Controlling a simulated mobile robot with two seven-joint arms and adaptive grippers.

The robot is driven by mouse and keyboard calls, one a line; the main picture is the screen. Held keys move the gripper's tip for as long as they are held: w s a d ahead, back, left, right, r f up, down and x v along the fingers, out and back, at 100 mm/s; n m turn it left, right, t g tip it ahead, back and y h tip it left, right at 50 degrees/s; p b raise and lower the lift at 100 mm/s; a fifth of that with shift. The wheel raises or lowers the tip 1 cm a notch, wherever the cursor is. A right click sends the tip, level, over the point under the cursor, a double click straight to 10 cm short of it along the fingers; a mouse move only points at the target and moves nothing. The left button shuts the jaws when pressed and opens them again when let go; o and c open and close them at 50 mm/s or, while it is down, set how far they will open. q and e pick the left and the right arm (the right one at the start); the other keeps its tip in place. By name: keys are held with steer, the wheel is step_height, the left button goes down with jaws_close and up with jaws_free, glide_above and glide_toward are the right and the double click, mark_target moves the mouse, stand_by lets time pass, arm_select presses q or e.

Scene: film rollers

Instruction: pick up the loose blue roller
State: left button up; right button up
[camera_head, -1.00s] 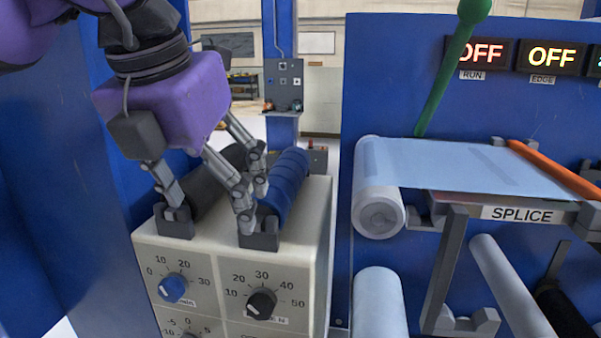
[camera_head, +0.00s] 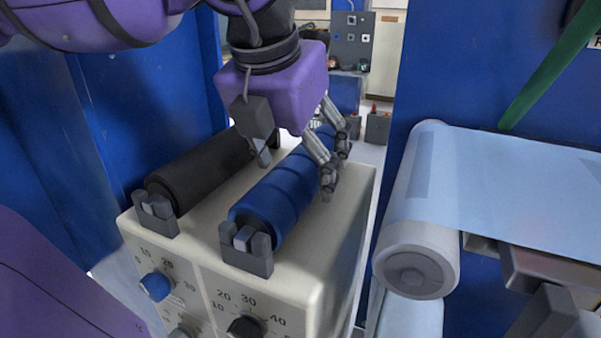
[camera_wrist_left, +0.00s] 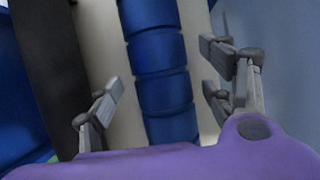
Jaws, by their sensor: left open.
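The loose blue roller (camera_head: 276,198) lies in dark cradles on top of a cream cabinet, beside a black roller (camera_head: 203,172). Its near end rests in a grey holder (camera_head: 247,248); its far part is partly hidden by my gripper. My left gripper (camera_head: 300,165) is over the blue roller, open, with fingers on both sides of it. In the left wrist view the blue roller (camera_wrist_left: 160,75) runs between the open fingers of my left gripper (camera_wrist_left: 170,95), with gaps on both sides. My right gripper is not seen.
The cream cabinet (camera_head: 318,238) has knobs on its front, including a blue knob (camera_head: 156,286). To the right stands a blue machine panel with a white film roll (camera_head: 416,262) and light-blue film (camera_head: 500,180). A blue wall (camera_head: 60,130) is at left.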

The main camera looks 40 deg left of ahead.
arm_select(q)
steer(key=x, duration=0.2)
steer(key=shift+w+f, duration=0.2)
steer(key=c, duration=1.6)
steer(key=shift+c, duration=1)
steer(key=shift+r, duration=0.15)
